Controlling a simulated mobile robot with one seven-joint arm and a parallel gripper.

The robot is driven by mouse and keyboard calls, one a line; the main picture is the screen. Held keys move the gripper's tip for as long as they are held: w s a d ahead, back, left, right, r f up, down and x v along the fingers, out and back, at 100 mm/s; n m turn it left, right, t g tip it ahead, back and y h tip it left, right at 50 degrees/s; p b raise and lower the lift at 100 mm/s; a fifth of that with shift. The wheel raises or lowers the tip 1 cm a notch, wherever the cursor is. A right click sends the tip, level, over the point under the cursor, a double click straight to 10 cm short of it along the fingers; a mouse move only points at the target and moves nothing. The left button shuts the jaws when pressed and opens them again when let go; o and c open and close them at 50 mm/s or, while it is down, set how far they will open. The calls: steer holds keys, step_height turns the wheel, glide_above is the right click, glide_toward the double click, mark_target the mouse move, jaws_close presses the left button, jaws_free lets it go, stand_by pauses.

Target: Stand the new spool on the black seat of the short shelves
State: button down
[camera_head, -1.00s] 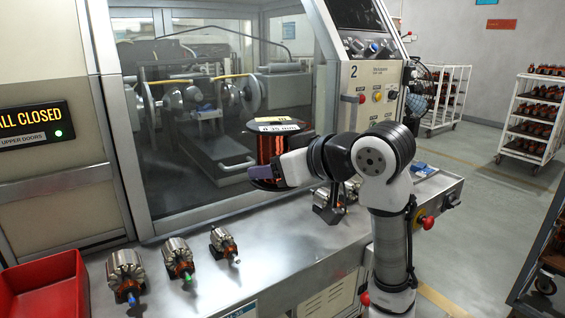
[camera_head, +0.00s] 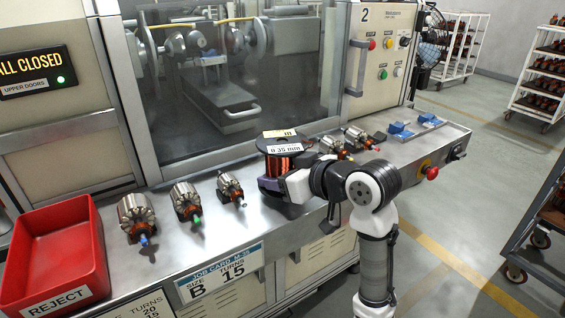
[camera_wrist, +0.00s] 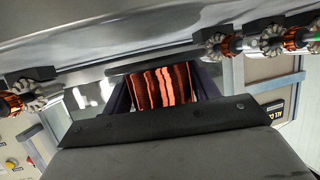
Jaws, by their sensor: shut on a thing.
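The spool (camera_head: 286,161) is wound with copper wire between black flanges and has white labels on top, one reading 0.35 mm. My gripper (camera_head: 276,184) is shut on it and holds it upright over the front part of the metal bench. In the wrist view the copper winding of the spool (camera_wrist: 163,86) shows between the dark fingers of my gripper (camera_wrist: 163,95). The spool's underside is hidden, and I cannot tell its exact height over the bench. I cannot make out the black seat or the short shelves for certain in either view.
Several armatures (camera_head: 186,201) stand on the bench (camera_head: 207,252) on both sides of the spool. A red reject bin (camera_head: 52,250) is at the left. The winding machine's window (camera_head: 230,90) rises behind. A dark rack (camera_head: 545,215) stands at the right edge, with open floor (camera_head: 450,240) before it.

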steer(key=shift+f, duration=1)
steer(key=shift+f, duration=0.1)
steer(key=shift+c, duration=2.1)
jaws_free()
steer(key=shift+f, duration=0.1)
